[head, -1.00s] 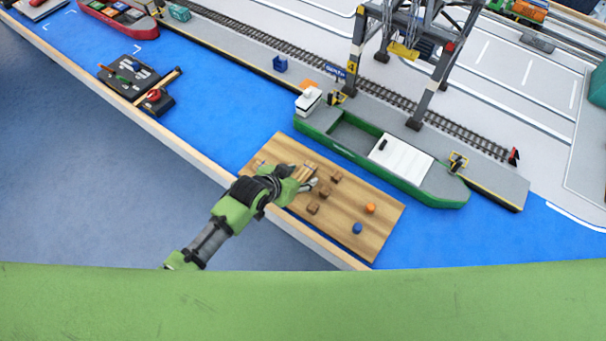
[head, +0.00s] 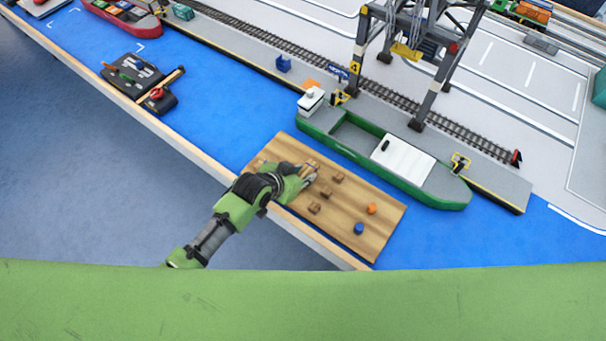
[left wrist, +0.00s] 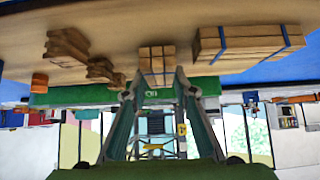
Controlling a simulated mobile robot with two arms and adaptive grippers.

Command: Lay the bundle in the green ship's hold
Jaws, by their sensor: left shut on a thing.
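A small bundle of wooden pieces (left wrist: 156,60) is between the fingertips of my left gripper (left wrist: 154,78) in the left wrist view. The same bundle (head: 312,165) is partly hidden by the gripper (head: 306,174) in the head view. My left gripper is shut on it, over the wooden board (head: 350,222); I cannot tell whether the bundle touches the board. The green ship (head: 452,200) lies beyond the board. Its open hold (head: 358,136) is near the white cabin end, and a white cover (head: 404,159) lies over the other part. My right gripper is not in view.
A larger blue-strapped bundle (left wrist: 252,42) lies beside the gripper in the left wrist view. A gantry crane (head: 440,72) stands on the quay behind the ship.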

